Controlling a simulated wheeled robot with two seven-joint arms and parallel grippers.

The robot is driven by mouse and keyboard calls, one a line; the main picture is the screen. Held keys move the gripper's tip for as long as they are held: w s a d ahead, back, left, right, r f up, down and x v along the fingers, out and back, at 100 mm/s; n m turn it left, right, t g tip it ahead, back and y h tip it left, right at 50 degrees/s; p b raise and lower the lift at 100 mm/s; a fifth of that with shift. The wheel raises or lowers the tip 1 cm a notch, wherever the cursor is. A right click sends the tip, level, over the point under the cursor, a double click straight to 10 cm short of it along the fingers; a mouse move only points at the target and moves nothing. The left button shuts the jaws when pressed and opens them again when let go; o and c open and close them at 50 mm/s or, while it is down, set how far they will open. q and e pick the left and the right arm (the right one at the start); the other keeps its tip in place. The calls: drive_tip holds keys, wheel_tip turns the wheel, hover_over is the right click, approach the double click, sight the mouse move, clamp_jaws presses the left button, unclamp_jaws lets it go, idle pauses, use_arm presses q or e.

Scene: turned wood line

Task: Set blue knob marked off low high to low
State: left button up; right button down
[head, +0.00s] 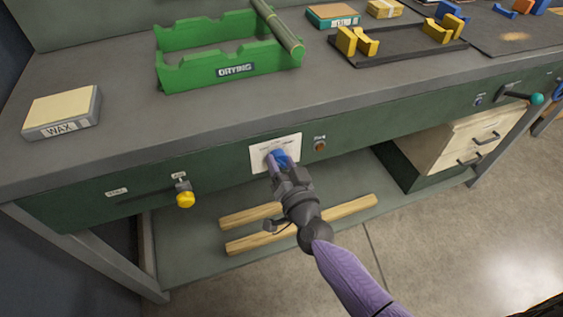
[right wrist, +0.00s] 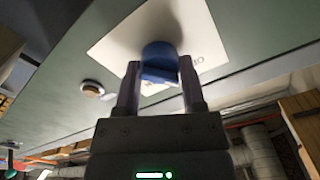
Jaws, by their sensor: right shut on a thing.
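The blue knob (head: 281,158) sits on a white label plate (head: 290,142) on the green front panel of the bench. My right gripper (head: 279,161) is at the knob, with its fingers on either side, shut on it. In the right wrist view the knob (right wrist: 159,62) stands between the two fingers (right wrist: 159,88) in front of the white plate (right wrist: 120,45). Most of the plate's lettering is hidden or too small to read, so the knob's setting cannot be told. My left gripper is not in view.
A brown button (head: 320,144) is right of the plate. A yellow knob (head: 185,199) on a lever is at left, and a teal-ended handle (head: 536,99) at right. A green drying rack (head: 225,66) and a wax box (head: 62,111) stand on the bench. Wooden bars (head: 345,210) lie below.

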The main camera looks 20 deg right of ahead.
drive_tip(key=m, duration=0.2)
drive_tip(key=shift+m, duration=2.4)
drive_tip(key=shift+f, duration=0.1)
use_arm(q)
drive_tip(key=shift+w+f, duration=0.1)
use_arm(e)
drive_tip(key=shift+c, duration=0.9)
unclamp_jaws()
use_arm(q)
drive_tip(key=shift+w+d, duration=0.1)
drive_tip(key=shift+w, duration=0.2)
